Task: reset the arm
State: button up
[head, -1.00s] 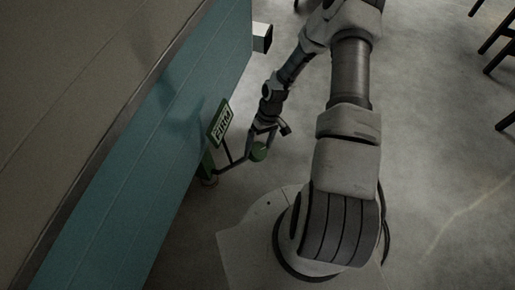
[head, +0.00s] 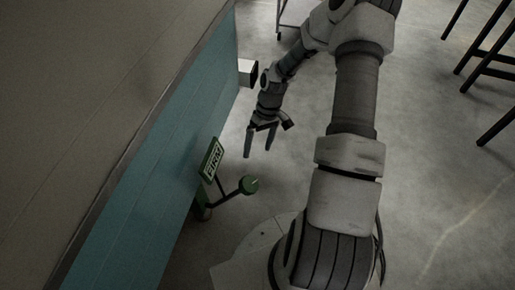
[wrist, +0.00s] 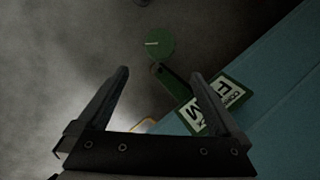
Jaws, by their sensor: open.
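My gripper (head: 259,142) is open and empty in the head view, its two fingers pointing down beside the teal wall. In the wrist view my gripper (wrist: 160,98) also shows spread fingers with nothing between them. A green device with a round green knob (head: 249,185) on a dark lever stands below and nearer than the gripper, apart from it. Its lettered sign (head: 211,159) is green and white, close to the wall. In the wrist view the knob (wrist: 159,43) lies beyond the fingertips and the sign (wrist: 222,93) is partly hidden by the right finger.
The teal and beige camper wall (head: 150,190) runs along the left. A white box-like part (head: 247,73) sticks out of it near my wrist. Dark-legged stools (head: 490,67) stand at the far right. The grey floor between is mostly clear.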

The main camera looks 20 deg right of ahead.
dwell(0.3)
notch_tip(320, 180, up, 22)
jog(key=s+m+t+h, duration=0.1)
jog(key=s+t+h, duration=0.1)
jog(key=t+h, duration=0.15)
jog(key=s+a+r+m+t, duration=0.1)
jog(key=s+a+r+t, duration=0.15)
jog(key=s+r, duration=0.55)
jog(key=s+a+r+m+t, duration=0.15)
jog(key=s+a+r, duration=0.25)
jog(key=s+r, duration=0.4)
notch_tip(320, 180, up, 13)
jog(key=w+p, duration=0.1)
jog(key=p, duration=1.2)
jog(key=shift+d+r, duration=0.15)
jog(key=shift+d, duration=0.15)
